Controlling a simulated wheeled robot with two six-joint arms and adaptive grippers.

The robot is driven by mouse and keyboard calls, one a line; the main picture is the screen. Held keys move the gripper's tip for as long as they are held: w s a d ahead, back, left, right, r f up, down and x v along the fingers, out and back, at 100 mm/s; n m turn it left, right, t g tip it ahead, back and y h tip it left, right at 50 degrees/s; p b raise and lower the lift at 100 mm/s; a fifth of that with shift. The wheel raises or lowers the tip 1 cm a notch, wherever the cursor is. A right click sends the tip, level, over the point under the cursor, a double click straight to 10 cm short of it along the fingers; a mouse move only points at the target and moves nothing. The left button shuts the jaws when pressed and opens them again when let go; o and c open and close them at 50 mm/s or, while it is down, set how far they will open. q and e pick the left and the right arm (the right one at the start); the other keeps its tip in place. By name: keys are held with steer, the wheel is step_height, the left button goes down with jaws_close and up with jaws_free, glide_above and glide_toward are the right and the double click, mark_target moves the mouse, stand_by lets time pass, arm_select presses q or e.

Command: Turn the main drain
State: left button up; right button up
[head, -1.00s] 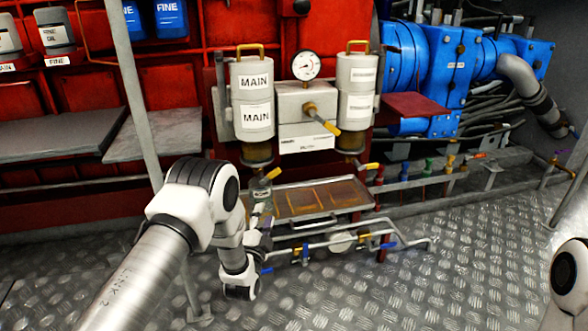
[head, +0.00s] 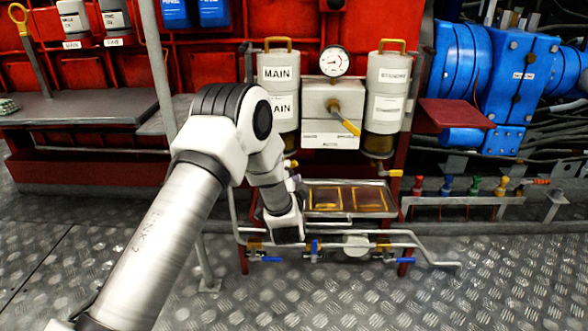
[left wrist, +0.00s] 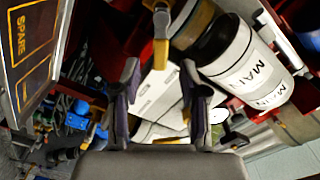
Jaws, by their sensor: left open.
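The main filter canister (head: 279,72), labelled MAIN, hangs on the red frame, left of the gauge. Below it a bit of the yellow main drain handle (head: 291,163) shows; my left arm hides most of that area. In the left wrist view the yellow drain handle (left wrist: 161,42) hangs below the amber bowl (left wrist: 196,28) of the MAIN canister (left wrist: 250,68). My left gripper (left wrist: 160,72) is open, with the handle's lower end near the gap between its fingertips. I cannot tell whether they touch. In the head view the left gripper is mostly hidden behind its wrist. My right gripper is out of view.
The standby canister (head: 388,85) with its yellow drain handle (head: 390,172) stands to the right. A larger yellow lever (head: 347,122) sits between the canisters. Below are a drip tray (head: 349,185) and pipes with blue-handled valves (head: 313,250). The plated floor in front is clear.

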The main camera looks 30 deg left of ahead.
arm_select(q)
steer(key=b+x, duration=0.1)
steer(key=x, duration=0.3)
steer(key=shift+w+a+f+b, duration=0.15)
steer(key=shift+w+f+b, duration=0.05)
steer(key=shift+b, duration=0.2)
steer(key=shift+w+a+r, duration=0.15)
steer(key=shift+w, duration=0.05)
jaws_close()
